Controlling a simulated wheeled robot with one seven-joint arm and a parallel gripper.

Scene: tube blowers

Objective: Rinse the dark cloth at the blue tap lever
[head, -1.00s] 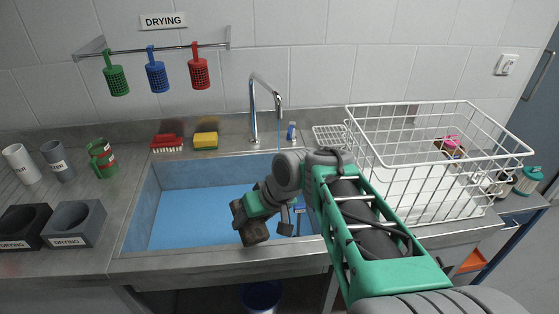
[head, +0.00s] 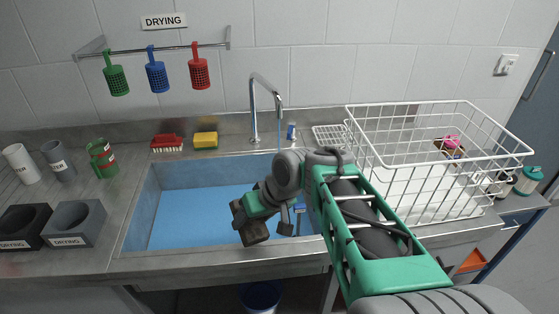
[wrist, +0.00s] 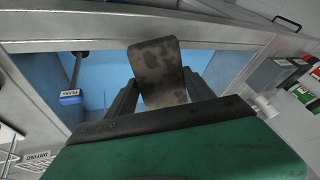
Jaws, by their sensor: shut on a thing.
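My gripper (head: 262,203) is over the front part of the blue-lined sink (head: 185,215), shut on the dark cloth (head: 252,229). The cloth is brownish with dark blotches and looks flat and stiff; it also shows between the fingers in the wrist view (wrist: 158,68). The tap (head: 254,110) stands behind the sink, with a thin bluish line below its spout that looks like water. The cloth is apart from it, nearer the front edge. A small blue lever (head: 291,131) stands right of the tap. My arm hides the sink's right part.
A white wire basket (head: 400,180) stands right of the sink. A red brush (head: 167,143) and a yellow sponge (head: 206,141) lie behind it. Grey holders (head: 75,225) and cups are at left. A blue-labelled part (wrist: 70,97) shows beside the cloth.

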